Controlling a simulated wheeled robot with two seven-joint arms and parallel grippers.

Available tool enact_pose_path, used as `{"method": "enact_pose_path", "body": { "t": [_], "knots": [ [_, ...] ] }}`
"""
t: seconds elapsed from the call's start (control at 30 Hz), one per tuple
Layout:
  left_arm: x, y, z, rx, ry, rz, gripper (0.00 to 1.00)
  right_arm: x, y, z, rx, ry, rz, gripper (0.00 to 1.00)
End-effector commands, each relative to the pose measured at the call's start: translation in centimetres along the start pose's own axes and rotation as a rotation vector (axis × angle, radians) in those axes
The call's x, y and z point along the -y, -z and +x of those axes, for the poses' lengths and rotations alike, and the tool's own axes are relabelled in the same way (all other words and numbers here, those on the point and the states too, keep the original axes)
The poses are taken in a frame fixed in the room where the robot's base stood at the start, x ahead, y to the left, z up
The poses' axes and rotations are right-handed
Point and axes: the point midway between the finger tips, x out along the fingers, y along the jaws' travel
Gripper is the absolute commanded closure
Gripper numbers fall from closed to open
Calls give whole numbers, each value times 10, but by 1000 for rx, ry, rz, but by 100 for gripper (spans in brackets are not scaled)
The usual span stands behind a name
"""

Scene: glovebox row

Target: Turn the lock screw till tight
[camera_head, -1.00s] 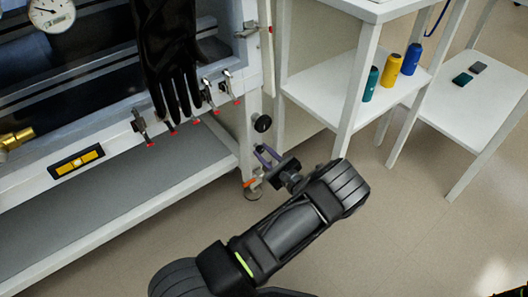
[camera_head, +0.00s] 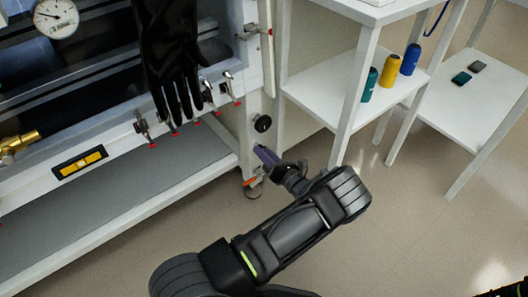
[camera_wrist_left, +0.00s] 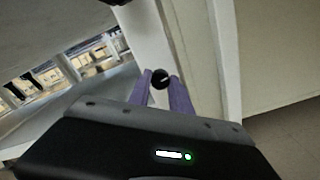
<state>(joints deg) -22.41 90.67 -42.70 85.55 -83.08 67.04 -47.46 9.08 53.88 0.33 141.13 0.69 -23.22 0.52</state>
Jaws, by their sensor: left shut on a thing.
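The lock screw is a small dark round knob (camera_wrist_left: 160,79) on the white frame post, between my fingertips in the left wrist view. In the head view it is mostly hidden behind the fingers. My left gripper (camera_head: 262,153) has purple fingers and points at the post, just below a larger black knob (camera_head: 262,123). It also shows in the left wrist view (camera_wrist_left: 161,84), its fingers on both sides of the small knob and shut on it. How tight the screw is cannot be seen. My right gripper is not in view.
The glovebox (camera_head: 110,130) with a hanging black glove (camera_head: 170,60) and several clamps is at the left. A white shelf (camera_head: 325,88) with green, yellow and blue bottles stands at the right. An orange-handled part (camera_head: 250,182) sits low on the post. The floor at right is clear.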

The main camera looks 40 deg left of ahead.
Motion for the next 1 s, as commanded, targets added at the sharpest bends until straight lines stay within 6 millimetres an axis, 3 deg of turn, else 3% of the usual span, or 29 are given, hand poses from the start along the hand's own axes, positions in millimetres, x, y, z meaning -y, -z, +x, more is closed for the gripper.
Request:
{"method": "enact_pose_path", "body": {
  "t": [1.0],
  "knots": [
    [0, 0, 0, -1, 2, 965, 100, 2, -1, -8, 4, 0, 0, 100]
  ]
}}
